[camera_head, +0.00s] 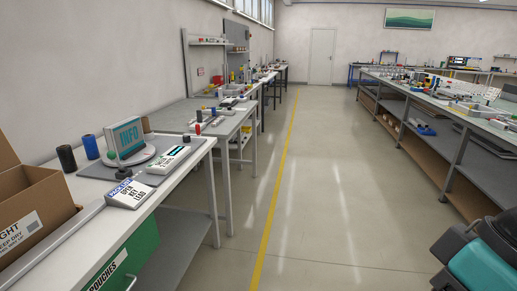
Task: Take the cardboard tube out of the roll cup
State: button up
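I cannot make out a cardboard tube or a roll cup for certain. Two small upright cylinders, a black one (67,157) and a blue one (91,146), stand at the back of the near left bench (118,228), close to the wall. I cannot tell whether either is a cup or holds anything. My gripper is not in view; only a teal and black rounded part shows at the lower right corner.
An open cardboard box (32,215) stands at the near left. An INFO sign (126,139) stands on a round plate (127,160) beside a white device (168,160) and a lettered block (130,194). The aisle floor (315,185) is clear, with a long shelved bench (440,100) right.

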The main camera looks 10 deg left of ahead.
aim_at(146, 127)
jog(key=u, duration=0.65)
jog(key=i, duration=1.65)
jog(key=z, duration=0.5)
jog(key=i, duration=2.8)
jog(key=u, duration=3.7)
jog(key=i, duration=0.45)
jog(key=u, duration=0.05)
